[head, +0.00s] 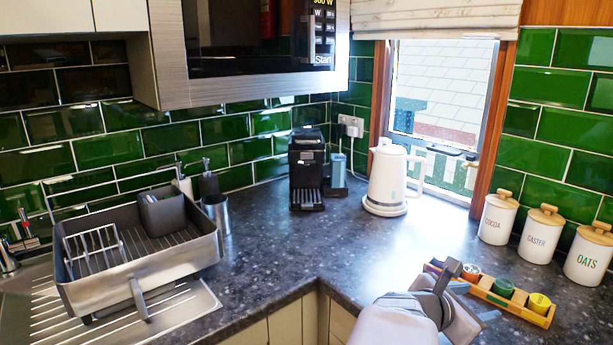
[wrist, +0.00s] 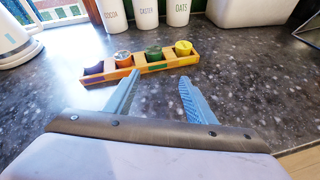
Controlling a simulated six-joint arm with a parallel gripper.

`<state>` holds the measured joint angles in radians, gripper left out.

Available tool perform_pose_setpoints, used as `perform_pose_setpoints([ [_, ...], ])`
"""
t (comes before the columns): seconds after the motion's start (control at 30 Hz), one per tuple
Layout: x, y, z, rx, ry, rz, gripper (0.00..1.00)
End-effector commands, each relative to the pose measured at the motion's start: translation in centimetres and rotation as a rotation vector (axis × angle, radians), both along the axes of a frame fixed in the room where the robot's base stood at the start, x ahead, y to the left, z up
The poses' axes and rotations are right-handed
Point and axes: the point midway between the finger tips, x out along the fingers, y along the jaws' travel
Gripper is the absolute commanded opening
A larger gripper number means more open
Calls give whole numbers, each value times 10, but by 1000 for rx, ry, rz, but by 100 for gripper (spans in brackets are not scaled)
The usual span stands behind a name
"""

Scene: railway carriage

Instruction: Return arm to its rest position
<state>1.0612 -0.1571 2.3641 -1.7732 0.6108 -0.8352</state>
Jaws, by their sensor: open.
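My gripper (head: 474,301) is over the front part of the dark countertop (head: 265,250) in the head view, just in front of a wooden tray. In the wrist view its two light-blue fingers (wrist: 158,85) are spread apart with only bare counter between them, so it is open and empty. The wooden tray (wrist: 147,71) lies just beyond the fingertips and no finger visibly touches it. In the head view, my arm's pale wrist hides part of the counter's front edge.
The tray holds an orange pod (head: 470,271), a green pod (head: 503,287) and a yellow pod (head: 539,302). Behind stand three white canisters (head: 544,232) and a white kettle (head: 388,180). A coffee machine (head: 307,165) and dish rack (head: 140,270) are left. The middle counter is clear.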

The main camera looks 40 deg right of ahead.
Motion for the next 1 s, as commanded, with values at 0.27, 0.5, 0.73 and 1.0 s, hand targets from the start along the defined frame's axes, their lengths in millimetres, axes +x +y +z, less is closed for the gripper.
perform_pose_setpoints([
  [0.27, 88, 94, 0, 208, -262, -76, 51],
  [0.5, 118, 196, -100, 453, -553, -315, 51],
  [0.73, 134, 308, -183, 684, -752, -615, 51],
  [1.0, 134, 416, -235, 854, -840, -953, 51],
])
